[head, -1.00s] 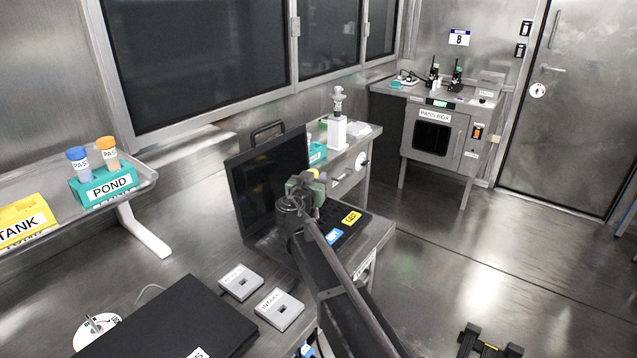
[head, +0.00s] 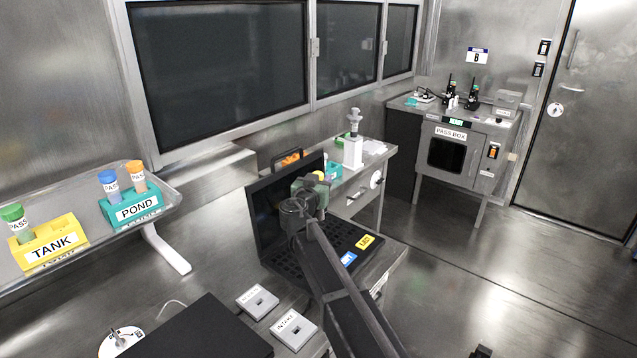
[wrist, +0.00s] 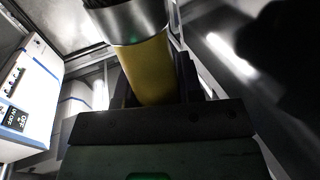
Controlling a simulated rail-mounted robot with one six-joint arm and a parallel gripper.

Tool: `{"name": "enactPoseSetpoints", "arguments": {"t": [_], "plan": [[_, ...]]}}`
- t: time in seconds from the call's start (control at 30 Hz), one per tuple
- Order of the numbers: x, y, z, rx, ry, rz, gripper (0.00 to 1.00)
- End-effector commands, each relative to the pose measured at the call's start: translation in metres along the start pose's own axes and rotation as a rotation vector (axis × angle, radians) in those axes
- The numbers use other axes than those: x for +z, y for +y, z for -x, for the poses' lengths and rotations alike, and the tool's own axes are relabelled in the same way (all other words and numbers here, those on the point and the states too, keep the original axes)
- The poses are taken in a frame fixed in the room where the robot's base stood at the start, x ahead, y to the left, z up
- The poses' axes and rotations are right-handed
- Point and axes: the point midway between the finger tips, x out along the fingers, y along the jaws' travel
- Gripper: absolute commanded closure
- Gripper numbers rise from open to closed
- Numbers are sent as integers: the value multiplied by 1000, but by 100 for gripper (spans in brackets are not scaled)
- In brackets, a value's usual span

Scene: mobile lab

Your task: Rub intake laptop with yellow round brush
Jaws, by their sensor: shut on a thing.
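An open black laptop (head: 284,220) stands on the bench, its screen upright and its keyboard bearing a blue and a yellow label. I cannot read whether it is the intake laptop. My gripper (head: 314,184) is in front of its screen and appears above the keyboard; the arm hides part of both. A small yellow bit of the round brush (head: 319,174) shows at the gripper. In the wrist view the brush's yellow handle (wrist: 147,68) with a metal collar stands between the jaws (wrist: 155,112), which are shut on it. The bristles are mostly out of view.
Two small grey labelled blocks (head: 258,301) and a closed dark laptop (head: 205,335) lie in front on the bench. Tank (head: 68,255) and Pond (head: 147,221) tube racks stand on the left shelf. A white device (head: 353,153) stands behind the open laptop.

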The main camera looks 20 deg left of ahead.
Motion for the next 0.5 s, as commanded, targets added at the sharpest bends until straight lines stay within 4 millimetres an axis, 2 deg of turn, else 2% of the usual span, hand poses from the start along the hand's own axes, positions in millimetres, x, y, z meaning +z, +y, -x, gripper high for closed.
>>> {"name": "enactPoseSetpoints", "arguments": {"t": [0.03,0.2,0.5], "plan": [[-10,1,-1,1,0,0,90],[-20,3,-2,4,0,0,90],[-21,4,-2,5,0,0,90]]}}
